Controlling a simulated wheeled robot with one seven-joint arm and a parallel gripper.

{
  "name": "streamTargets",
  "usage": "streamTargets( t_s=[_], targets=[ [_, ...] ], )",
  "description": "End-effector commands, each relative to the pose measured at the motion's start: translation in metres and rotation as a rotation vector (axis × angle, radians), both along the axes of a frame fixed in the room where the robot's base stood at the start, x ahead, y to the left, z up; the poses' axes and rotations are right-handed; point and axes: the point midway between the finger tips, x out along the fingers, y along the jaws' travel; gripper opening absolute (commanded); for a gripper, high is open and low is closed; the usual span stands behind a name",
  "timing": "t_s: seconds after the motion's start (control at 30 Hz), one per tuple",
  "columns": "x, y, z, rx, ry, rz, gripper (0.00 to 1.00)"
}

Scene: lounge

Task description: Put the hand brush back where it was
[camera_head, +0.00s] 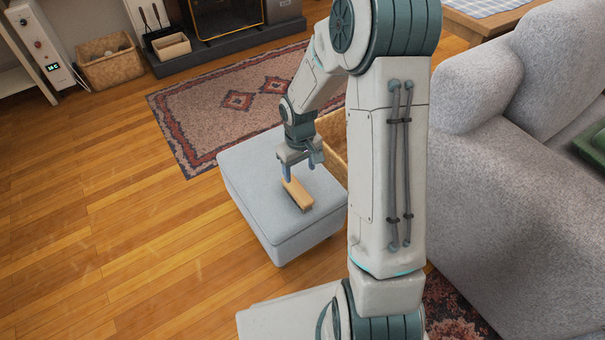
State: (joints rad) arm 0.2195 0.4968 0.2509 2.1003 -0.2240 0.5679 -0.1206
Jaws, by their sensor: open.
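The hand brush (299,195) is a light wooden bar lying on the top of a grey-blue padded ottoman (258,180). Its bristles cannot be made out at this size. My gripper (300,171) points down just above the far end of the brush, with its fingers apart. One finger is left of that end and the other is to its right. I cannot tell whether the fingers touch the brush. My arm hides part of the ottoman's right side.
A wicker basket (332,148) stands right behind the ottoman, partly hidden by my arm. A grey sofa (525,190) fills the right. A patterned rug (225,104), another basket (111,66) and a fireplace (226,20) lie beyond. The wooden floor at left is clear.

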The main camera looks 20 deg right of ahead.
Motion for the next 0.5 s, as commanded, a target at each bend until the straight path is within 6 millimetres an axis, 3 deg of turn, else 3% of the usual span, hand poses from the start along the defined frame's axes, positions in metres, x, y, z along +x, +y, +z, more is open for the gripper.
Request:
streamTargets(
  t_s=[0.17, 0.5],
  targets=[
    [-0.015, -0.002, 0.033, -0.026, -0.015, -0.026, 0.61],
    [-0.096, -0.001, 0.125, -0.058, -0.063, -0.164, 0.61]
  ],
)
